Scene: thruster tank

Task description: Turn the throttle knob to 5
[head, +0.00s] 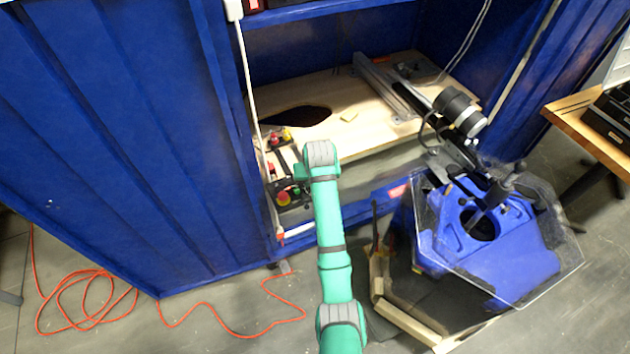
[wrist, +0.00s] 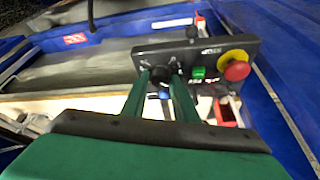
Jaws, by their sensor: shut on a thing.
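The throttle knob (wrist: 157,79) is a small black knob on a dark control box (wrist: 194,60). In the wrist view my gripper (wrist: 160,74) has its two green fingers on either side of the knob, shut on it. The knob's pointer and scale numbers are too small or covered to read. In the head view the control box (head: 287,193) hangs at the left of the cabinet opening, and my green arm hides part of it. The knob itself cannot be made out there.
On the control box are a green button (wrist: 198,72) and a red emergency stop on a yellow base (wrist: 236,69), right of my fingers. A blue tank with a clear cover (head: 490,245) stands right of my arm. An orange cable (head: 95,315) lies on the floor.

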